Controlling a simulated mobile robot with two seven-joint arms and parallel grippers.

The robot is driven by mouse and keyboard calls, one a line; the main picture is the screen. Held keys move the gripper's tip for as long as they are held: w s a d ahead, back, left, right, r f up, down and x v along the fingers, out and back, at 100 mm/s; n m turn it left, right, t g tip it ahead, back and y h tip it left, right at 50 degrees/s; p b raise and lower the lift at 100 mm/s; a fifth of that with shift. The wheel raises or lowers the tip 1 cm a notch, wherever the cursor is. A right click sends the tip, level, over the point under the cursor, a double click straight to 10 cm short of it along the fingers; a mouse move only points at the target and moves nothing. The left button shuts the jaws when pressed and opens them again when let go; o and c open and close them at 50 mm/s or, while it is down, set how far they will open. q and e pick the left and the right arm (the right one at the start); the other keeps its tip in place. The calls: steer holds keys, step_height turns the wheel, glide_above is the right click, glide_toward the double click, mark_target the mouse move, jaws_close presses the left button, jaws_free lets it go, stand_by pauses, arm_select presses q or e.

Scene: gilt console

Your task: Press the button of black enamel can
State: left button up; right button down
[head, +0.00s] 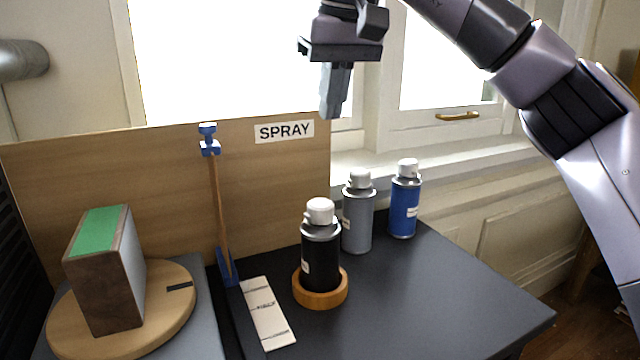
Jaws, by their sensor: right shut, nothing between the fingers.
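The black enamel can (320,262) stands upright in a round wooden ring holder (321,298) on the dark tabletop (420,300). Its white button cap (320,211) is on top and in clear view. My right gripper (331,112) is shut and empty, pointing down. In the picture it is above the can's cap, with a clear gap between them. My left gripper is not in view.
A grey can (357,215) and a blue can (405,203) stand close behind, to the right. At left are a green-topped block (103,270) on a round wooden board (170,325), and a blue-ended stick (218,200). A white labelled strip (267,315) lies in front. The right tabletop is clear.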

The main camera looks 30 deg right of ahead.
steer(key=b, duration=0.3)
glide_toward(319, 202)
steer(key=x, duration=0.5)
steer(key=shift+w+f, duration=0.25)
steer(key=shift+f, duration=0.45)
steer(key=shift+f, duration=0.1)
